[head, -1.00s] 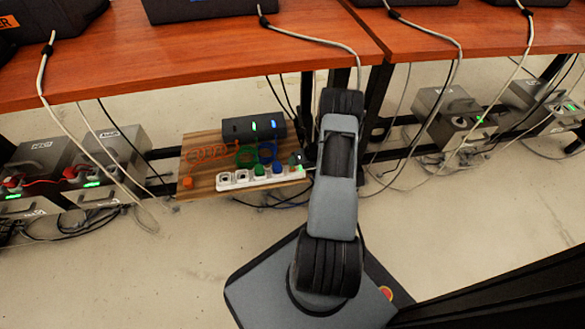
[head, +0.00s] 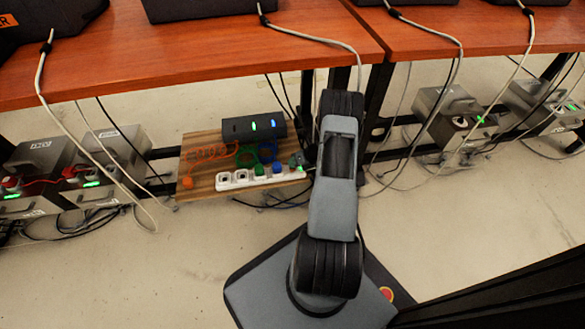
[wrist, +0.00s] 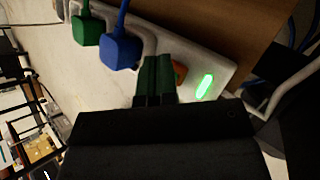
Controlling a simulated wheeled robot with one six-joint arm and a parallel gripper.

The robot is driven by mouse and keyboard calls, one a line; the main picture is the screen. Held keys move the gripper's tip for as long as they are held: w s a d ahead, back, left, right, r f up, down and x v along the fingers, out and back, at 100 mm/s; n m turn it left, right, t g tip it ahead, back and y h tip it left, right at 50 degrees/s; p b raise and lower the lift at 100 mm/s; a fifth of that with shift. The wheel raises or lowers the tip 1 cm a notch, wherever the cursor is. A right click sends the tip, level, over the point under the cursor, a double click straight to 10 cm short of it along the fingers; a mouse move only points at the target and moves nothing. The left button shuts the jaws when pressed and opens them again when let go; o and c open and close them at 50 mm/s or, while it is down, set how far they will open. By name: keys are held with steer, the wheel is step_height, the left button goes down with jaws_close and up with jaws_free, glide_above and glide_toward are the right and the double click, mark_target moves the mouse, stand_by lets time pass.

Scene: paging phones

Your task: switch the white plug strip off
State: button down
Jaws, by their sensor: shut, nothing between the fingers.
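The white plug strip (head: 224,185) lies along the front of a wooden board in the head view, with green and blue plugs in it. In the wrist view the strip (wrist: 222,68) runs diagonally, with the green plug (wrist: 88,28) and blue plug (wrist: 121,52). An orange-red switch (wrist: 180,72) is partly hidden behind my fingers. A green light (wrist: 205,86) glows beside it. My gripper (wrist: 157,62) is shut and empty, its dark green fingertips at the strip between the blue plug and the switch. I cannot tell whether they touch it.
An orange plug (head: 187,182) lies at the board's left. Loose cables hang nearby, and a wooden table (head: 200,60) overhangs the area.

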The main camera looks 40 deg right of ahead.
steer(key=shift+f, duration=0.2)
stand_by(0.3)
steer(key=shift+r, duration=0.1)
steer(key=shift+r+p, duration=0.45)
steer(key=shift+r, duration=0.15)
step_height(320, 180, up, 6)
steer(key=p, duration=0.4)
steer(key=shift+p, duration=0.4)
stand_by(0.5)
